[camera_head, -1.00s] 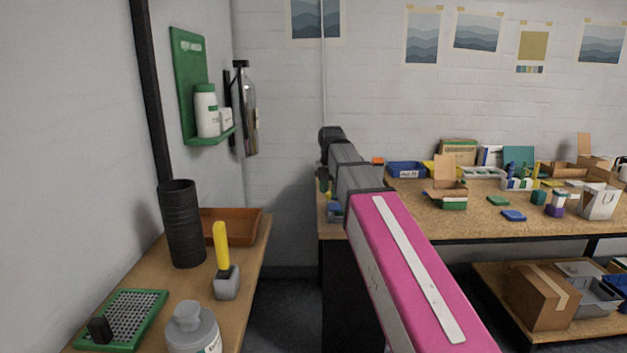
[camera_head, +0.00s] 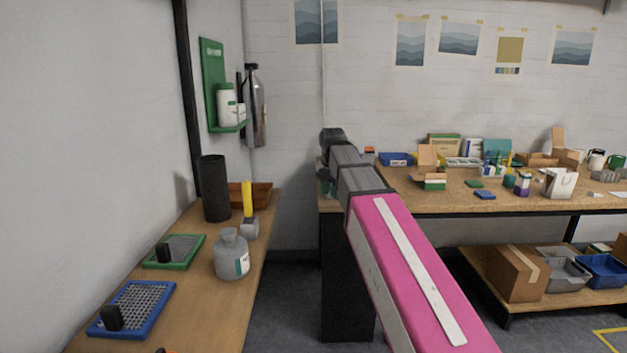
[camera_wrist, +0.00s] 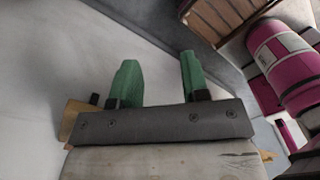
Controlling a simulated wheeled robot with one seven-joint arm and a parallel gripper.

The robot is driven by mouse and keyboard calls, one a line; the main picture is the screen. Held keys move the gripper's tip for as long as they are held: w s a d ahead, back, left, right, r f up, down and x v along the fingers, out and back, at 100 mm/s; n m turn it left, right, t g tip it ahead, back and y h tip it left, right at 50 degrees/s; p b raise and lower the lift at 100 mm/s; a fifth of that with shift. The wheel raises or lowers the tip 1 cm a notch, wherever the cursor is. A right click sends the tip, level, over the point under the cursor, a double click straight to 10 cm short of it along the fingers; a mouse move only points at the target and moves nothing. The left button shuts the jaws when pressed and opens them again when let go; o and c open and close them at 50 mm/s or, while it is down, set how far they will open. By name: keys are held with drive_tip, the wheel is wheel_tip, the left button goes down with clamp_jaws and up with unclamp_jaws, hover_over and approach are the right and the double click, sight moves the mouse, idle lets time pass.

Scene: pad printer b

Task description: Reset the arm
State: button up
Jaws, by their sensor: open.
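My gripper shows in the wrist view (camera_wrist: 155,80), with two green fingers standing apart on a dark grey bar. Nothing is between the fingers, and a pale wall or surface lies beyond them. In the head view my pink and grey arm reaches forward from the lower right toward the corner between the two benches. Its far end is dark, and the gripper fingers cannot be made out there.
The left bench (camera_head: 205,325) holds a black cylinder (camera_head: 213,188), a grey bottle (camera_head: 231,256), a green tray (camera_head: 184,240) and a blue tray (camera_head: 150,298). The back bench (camera_head: 430,203) carries several boxes.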

drive_tip(key=s+d+f+m, duration=0.4)
drive_tip(key=s+f+m, duration=0.1)
drive_tip(key=f+m, duration=0.4)
drive_tip(key=s+d+f+m, duration=0.4)
drive_tip(key=f+m, duration=0.5)
drive_tip(key=f, duration=0.5)
drive_tip(key=s+d+f+m, duration=0.5)
drive_tip(key=s+f+m, duration=0.2)
drive_tip(key=f, duration=0.5)
drive_tip(key=shift+s+m, duration=0.4)
drive_tip(key=shift+m, duration=0.8)
